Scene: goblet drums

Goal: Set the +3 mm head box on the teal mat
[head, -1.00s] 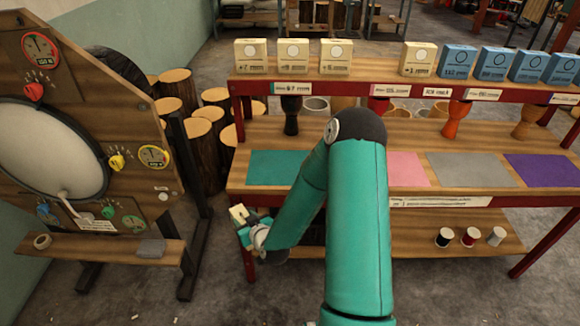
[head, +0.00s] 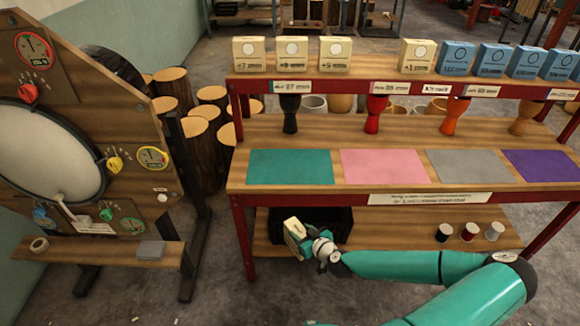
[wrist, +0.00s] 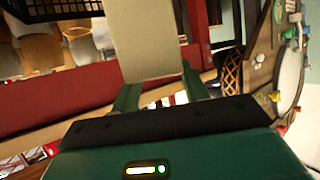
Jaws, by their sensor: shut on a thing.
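My gripper (head: 311,243) is shut on a cream box (head: 294,230). It holds the box tilted, below the front edge of the middle shelf. In the wrist view the box (wrist: 152,42) shows as a plain cream face between the two green fingers; I cannot read any marking on it. The teal mat (head: 290,167) lies flat and bare at the left end of the middle shelf. It is above and behind my gripper, apart from it.
A pink mat (head: 384,166), grey mat (head: 470,166) and purple mat (head: 545,165) lie bare to the right. Cream and blue boxes (head: 419,56) line the top shelf, goblet drums below. A black crate (head: 338,222) and small spools (head: 469,232) are on the bottom shelf.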

